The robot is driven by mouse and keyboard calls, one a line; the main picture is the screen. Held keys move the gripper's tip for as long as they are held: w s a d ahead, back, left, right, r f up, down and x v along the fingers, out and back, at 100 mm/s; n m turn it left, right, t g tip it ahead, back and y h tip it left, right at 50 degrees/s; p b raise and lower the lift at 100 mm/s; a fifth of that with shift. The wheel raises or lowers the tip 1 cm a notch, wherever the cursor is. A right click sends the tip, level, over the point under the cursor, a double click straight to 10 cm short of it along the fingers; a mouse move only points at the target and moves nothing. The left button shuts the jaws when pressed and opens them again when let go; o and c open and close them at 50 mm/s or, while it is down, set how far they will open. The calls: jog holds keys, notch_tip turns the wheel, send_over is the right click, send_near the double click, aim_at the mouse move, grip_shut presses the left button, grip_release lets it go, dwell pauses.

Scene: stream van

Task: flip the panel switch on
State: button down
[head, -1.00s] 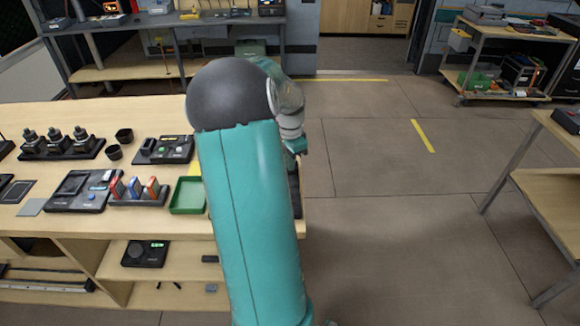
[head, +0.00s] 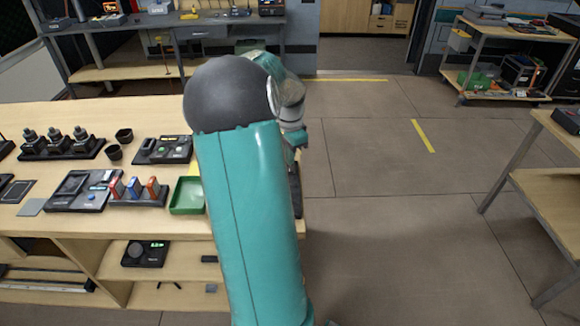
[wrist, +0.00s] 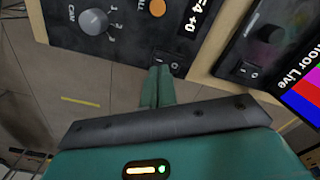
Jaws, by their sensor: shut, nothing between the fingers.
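In the wrist view, a dark control panel (wrist: 125,40) carries a grey CAM knob (wrist: 93,20), an orange button (wrist: 158,8) and a lit display. A small black rocker switch (wrist: 174,64) with white marks sits at its edge. My gripper (wrist: 159,70) is shut and empty, its green fingertips right at the switch and covering part of it. I cannot tell whether they touch it, nor which way it is set. In the head view, my arm hides the fingers and most of the bench's right end, where a dark panel edge (head: 297,192) shows.
A second dark panel (wrist: 262,45) with a knob and its own rocker switch (wrist: 247,70) lies to the right in the wrist view, beside a colour screen (wrist: 305,90). A green tray (head: 187,195) is left of my arm on the bench.

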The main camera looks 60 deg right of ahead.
aim_at(290, 170)
jog(key=shift+r, duration=2.05)
jog(key=w+a+r+n+t, duration=0.1)
jog(key=w+a+r+n, duration=0.25)
jog(key=a, duration=0.55)
jog(key=w+a+r+n+t, duration=0.15)
jog(key=w+a+n, duration=0.25)
jog(key=a, duration=0.5)
jog(key=w+a+r+n, duration=0.4)
jog(key=a, duration=0.4)
jog(key=s+a+n+t, duration=0.1)
jog(key=s+a+n, duration=0.1)
jog(key=a+n, duration=0.2)
jog(key=s+a+n+t, duration=0.1)
jog(key=s+a+n, duration=0.2)
jog(key=a, duration=0.8)
jog(key=s+a+r+n+t, duration=0.1)
jog(key=s+a+n, duration=0.1)
jog(key=a+n, duration=0.4)
jog(key=shift+s+a, duration=0.35)
jog(key=shift+a, duration=0.7)
jog(key=shift+s, duration=0.2)
